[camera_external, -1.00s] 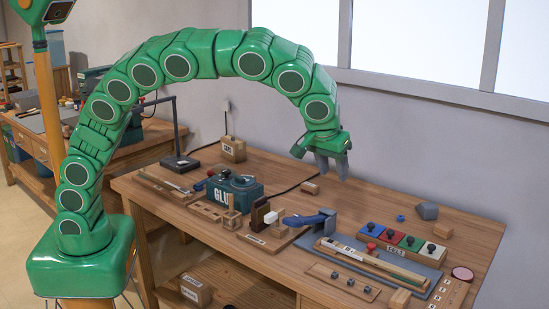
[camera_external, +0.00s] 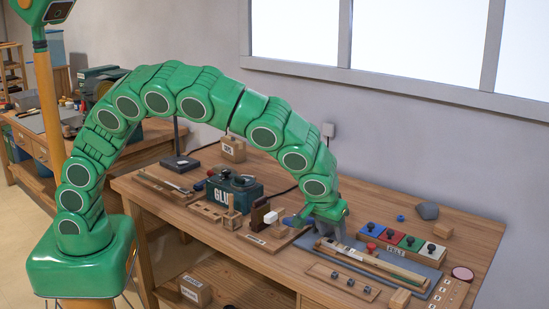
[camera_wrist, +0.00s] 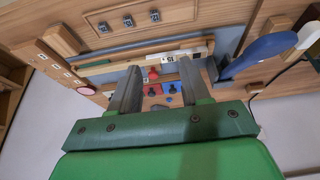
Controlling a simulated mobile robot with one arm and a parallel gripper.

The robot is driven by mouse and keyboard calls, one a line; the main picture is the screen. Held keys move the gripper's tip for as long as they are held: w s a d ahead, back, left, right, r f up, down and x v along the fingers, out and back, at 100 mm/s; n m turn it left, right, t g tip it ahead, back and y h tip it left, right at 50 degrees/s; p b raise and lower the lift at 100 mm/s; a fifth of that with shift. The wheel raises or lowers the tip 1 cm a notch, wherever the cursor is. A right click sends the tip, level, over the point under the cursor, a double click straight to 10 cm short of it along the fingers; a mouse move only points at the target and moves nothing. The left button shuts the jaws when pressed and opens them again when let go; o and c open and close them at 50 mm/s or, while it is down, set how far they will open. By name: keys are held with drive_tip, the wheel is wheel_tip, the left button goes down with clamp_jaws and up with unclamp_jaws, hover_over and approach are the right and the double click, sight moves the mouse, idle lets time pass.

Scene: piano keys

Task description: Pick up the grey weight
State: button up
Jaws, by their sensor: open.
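My gripper (camera_external: 328,228) is low over the right half of the bench, beside the blue-handled tool and partly covering it. In the wrist view its two grey fingers (camera_wrist: 160,85) are spread apart, with nothing held between them. A grey faceted block (camera_external: 428,211) sits at the back right of the bench, apart from the gripper. Several small grey pieces (camera_external: 350,282) sit in a row on a wooden strip at the front; they also show at the top of the wrist view (camera_wrist: 130,21). I cannot tell for certain which is the grey weight.
The felt tray (camera_external: 405,241) with coloured sections and dark knobs lies right of the gripper. A blue-handled tool (camera_wrist: 258,52) is beside the fingers. Long wooden pieces (camera_external: 375,262) lie in front on a grey mat. The glue box (camera_external: 235,188) stands left.

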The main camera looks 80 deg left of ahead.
approach(336, 272)
drive_tip(key=shift+x, duration=4)
clamp_jaws()
